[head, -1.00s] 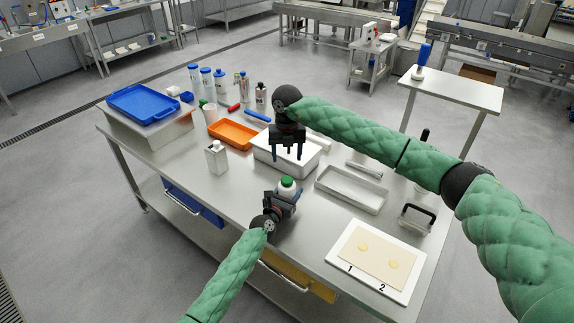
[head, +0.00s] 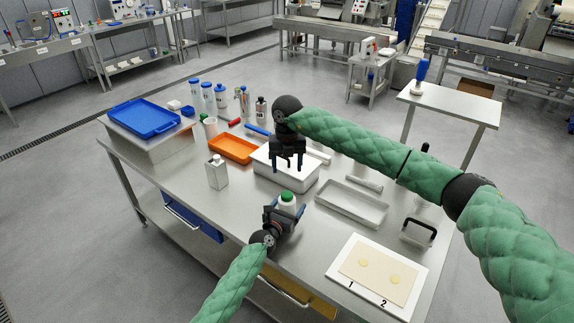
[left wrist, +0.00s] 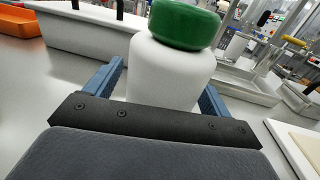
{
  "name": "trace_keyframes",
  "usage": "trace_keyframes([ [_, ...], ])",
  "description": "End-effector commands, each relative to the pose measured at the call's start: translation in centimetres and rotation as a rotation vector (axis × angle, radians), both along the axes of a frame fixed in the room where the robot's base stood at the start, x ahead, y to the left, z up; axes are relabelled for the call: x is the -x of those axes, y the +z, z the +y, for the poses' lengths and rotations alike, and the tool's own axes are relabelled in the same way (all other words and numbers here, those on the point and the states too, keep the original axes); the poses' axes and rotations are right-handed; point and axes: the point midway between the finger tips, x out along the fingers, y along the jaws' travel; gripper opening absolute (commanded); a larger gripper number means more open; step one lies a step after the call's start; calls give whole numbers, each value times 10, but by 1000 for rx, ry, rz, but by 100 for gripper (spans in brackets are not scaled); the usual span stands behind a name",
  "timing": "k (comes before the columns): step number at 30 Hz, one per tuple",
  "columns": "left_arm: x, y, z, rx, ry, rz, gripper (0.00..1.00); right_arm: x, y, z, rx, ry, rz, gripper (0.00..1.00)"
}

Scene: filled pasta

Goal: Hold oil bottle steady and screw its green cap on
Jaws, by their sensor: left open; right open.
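The oil bottle is a white round bottle (left wrist: 165,72) standing on the steel table, also seen in the head view (head: 287,206). Its green cap (head: 287,196) sits on top and shows large in the left wrist view (left wrist: 185,25). How tightly the cap is seated cannot be told. My left gripper (head: 286,213) is low at the bottle, open, with its blue fingers (left wrist: 160,92) on either side of the body; finger contact is not clear. My right gripper (head: 287,166) is open and empty, pointing down, above and behind the cap, in front of the white bin.
A white bin (head: 300,182) stands behind the bottle, with an orange tray (head: 233,158) left of it. A white square bottle (head: 217,174) stands to the left. A grey tray (head: 352,212) and a numbered white board (head: 345,277) lie to the right. Several bottles stand at the back.

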Motion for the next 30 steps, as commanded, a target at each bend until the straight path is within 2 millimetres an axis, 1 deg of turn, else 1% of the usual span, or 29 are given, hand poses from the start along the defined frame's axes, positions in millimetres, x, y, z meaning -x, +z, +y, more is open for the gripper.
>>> trace_keyframes([
  [5,13,-2,5,3,0,1,82,0,-4,0,0,0,0,61],
  [12,40,-3,20,3,1,1,82,0,-10,0,0,0,0,61],
  [18,59,-2,30,3,0,1,82,0,-14,0,0,0,0,61],
  [24,67,-1,35,0,0,1,82,0,-16,0,0,0,0,61],
  [30,68,-1,35,0,0,1,82,0,-16,0,0,0,0,61],
])
